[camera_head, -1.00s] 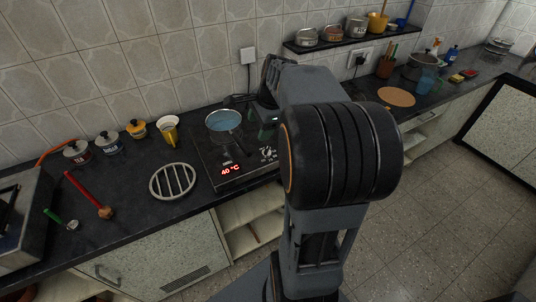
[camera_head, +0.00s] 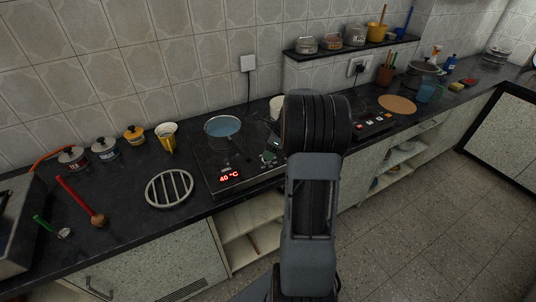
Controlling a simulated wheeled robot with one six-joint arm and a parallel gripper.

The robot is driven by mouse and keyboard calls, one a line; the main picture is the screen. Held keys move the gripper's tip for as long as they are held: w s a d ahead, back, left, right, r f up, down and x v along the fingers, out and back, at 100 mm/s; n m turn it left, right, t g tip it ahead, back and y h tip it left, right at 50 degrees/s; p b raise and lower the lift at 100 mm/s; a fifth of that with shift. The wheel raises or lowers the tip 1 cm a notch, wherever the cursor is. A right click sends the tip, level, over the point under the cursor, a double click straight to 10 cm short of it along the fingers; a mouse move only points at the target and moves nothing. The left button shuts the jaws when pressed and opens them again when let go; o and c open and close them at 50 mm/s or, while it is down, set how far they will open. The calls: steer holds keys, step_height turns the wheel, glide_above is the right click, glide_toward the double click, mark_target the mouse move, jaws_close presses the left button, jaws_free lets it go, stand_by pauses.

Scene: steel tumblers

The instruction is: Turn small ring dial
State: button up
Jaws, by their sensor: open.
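The cooktop (camera_head: 199,158) is a black panel on the counter, with a red "40 °C" readout on its front. A small ring dial (camera_head: 268,157) with pale markings sits right of the readout; its detail is too small to read. A pan of blue liquid (camera_head: 222,127) stands on the cooktop, its handle pointing toward the front. My gripper (camera_head: 273,141) shows only in part at the left edge of my arm, just above and behind the dial. It is open, with nothing seen in it. My arm hides most of it, and contact with the dial cannot be told.
A round slatted trivet (camera_head: 169,189) lies left of the cooktop. A pale cup (camera_head: 277,106) is partly behind my arm. A second control panel (camera_head: 374,123) shows right of my arm.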

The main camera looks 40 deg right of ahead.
steer(key=shift+x, duration=1.55)
steer(key=c, duration=0.9)
